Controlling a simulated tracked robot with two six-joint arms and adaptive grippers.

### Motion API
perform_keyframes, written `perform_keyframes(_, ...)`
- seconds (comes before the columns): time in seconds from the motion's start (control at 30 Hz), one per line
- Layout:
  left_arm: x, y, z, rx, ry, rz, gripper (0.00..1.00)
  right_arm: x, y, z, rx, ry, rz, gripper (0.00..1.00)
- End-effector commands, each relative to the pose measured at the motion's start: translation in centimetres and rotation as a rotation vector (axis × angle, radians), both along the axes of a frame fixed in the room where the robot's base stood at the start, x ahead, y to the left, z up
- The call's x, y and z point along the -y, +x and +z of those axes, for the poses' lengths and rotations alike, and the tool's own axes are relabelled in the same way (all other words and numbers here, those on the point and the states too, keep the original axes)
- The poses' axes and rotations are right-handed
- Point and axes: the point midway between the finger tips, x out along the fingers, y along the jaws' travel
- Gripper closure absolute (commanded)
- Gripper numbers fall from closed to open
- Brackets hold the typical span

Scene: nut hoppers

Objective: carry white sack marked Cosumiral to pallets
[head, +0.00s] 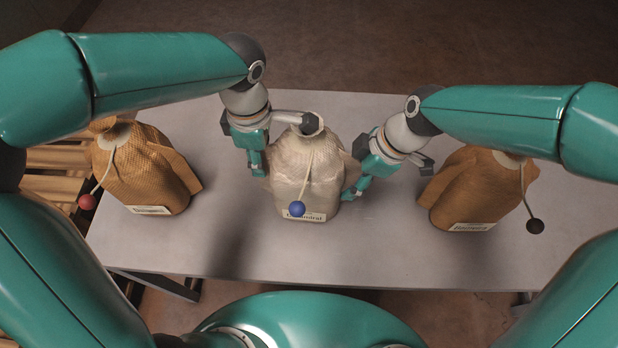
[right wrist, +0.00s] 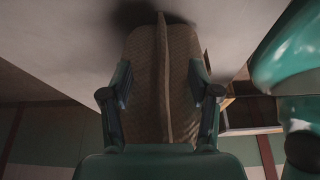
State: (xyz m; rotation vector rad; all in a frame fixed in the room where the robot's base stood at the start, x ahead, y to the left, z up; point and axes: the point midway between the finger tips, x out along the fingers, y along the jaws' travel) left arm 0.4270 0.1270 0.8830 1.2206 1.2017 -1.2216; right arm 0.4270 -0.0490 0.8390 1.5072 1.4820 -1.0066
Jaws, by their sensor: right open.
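The white sack (head: 305,175) stands upright at the middle of the grey table (head: 380,255). A blue ball on a cord hangs over its label and hides part of the name. My left gripper (head: 257,164) is at the sack's left side; its jaw opening is not clear. My right gripper (head: 358,188) is open at the sack's right side. In the right wrist view a sack side with an upright seam (right wrist: 163,90) shows between the open fingers (right wrist: 160,95). Wooden pallet slats (head: 55,157) show at the left, partly behind my arm.
A tan sack (head: 145,175) with a red ball stands at the left of the table. Another tan sack (head: 475,190) with a dark ball stands at the right, close to my right arm. Bare tabletop lies between the sacks and along the front edge.

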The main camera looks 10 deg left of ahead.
Motion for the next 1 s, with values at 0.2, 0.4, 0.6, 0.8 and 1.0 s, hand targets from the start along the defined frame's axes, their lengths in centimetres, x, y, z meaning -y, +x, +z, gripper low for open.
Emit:
perform_keyframes(0.2, -0.01, 0.00, 0.03, 0.000, 0.000, 0.000, 0.86, -0.01, 0.00, 0.03, -0.001, 0.000, 0.000, 0.59)
perform_keyframes(0.4, -0.02, -0.01, 0.05, 0.000, 0.000, 0.000, 1.00, -0.05, 0.00, 0.02, -0.001, 0.000, 0.000, 0.92)
perform_keyframes(0.6, 0.05, -0.02, 0.06, 0.000, -0.002, 0.000, 1.00, -0.12, 0.03, 0.03, 0.000, 0.001, 0.000, 1.00)
perform_keyframes(0.8, 0.13, -0.04, 0.07, 0.000, -0.004, -0.001, 1.00, -0.19, 0.09, 0.07, 0.002, 0.003, -0.001, 1.00)
perform_keyframes(1.0, 0.21, 0.00, 0.21, 0.003, -0.006, -0.001, 1.00, -0.26, 0.22, 0.24, 0.007, 0.005, -0.003, 1.00)
